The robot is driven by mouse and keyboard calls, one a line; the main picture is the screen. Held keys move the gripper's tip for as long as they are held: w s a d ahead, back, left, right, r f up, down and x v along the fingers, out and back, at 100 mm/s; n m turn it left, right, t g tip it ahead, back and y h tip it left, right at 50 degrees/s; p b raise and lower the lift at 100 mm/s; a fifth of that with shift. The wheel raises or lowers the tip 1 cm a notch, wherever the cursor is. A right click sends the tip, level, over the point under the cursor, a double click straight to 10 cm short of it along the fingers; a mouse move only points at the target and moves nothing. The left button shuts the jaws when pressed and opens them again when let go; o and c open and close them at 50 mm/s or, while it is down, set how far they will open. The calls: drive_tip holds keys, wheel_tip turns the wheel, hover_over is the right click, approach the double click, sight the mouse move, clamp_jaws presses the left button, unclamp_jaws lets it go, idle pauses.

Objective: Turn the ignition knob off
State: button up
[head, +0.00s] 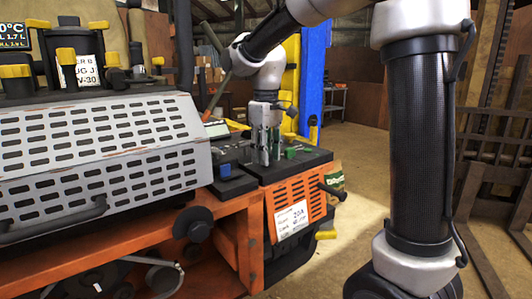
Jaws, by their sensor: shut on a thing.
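My gripper (265,160) points straight down at the black control panel (300,166) on the right end of the orange machine. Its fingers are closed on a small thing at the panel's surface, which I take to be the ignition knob. The fingers hide the knob, so its turned position cannot be told. A green part (290,152) sits on the panel just right of the fingers.
A grey slotted cover (95,150) with a handle fills the left.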

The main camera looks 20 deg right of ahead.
drive_tip(key=shift+n, duration=0.9)
drive_tip(key=o, duration=1)
drive_tip(key=shift+o, duration=0.2)
wheel_tip(320, 180, up, 12)
